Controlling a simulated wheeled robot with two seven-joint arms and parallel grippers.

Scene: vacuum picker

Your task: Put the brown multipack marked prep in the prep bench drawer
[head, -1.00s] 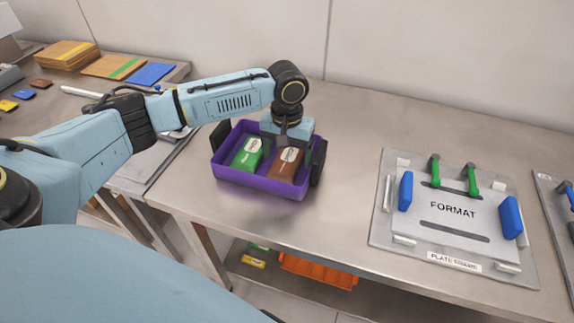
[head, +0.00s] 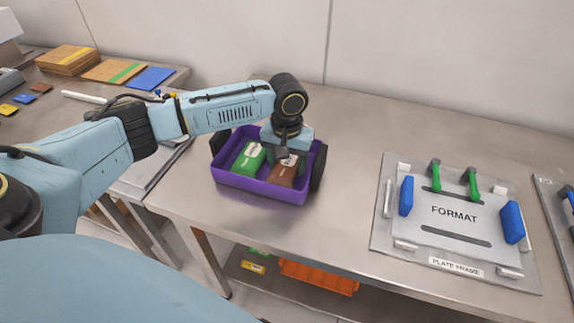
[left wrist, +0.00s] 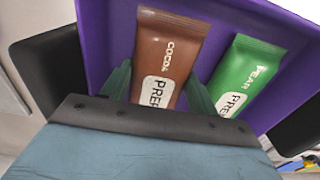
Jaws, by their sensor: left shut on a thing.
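The brown multipack (head: 284,173) lies in the right half of a purple tray (head: 262,189). In the left wrist view it (left wrist: 166,55) reads "COCOA" and has a white label, partly cut off, that seems to say "PREP". My left gripper (head: 285,158) comes down from above and is shut on the brown multipack, its green fingers (left wrist: 158,85) on either side. The pack still sits within the tray walls. A green pack (head: 248,157) marked "PEAR" lies beside it, also with a partly hidden label (left wrist: 233,103). My right gripper and the drawer are not in view.
Black upright pieces (head: 318,166) flank the tray. A plate frame (head: 455,226) marked "FORMAT" with green and blue handles lies to the right. An orange bin (head: 318,277) is on the shelf below. The bench (head: 345,170) between tray and frame is clear.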

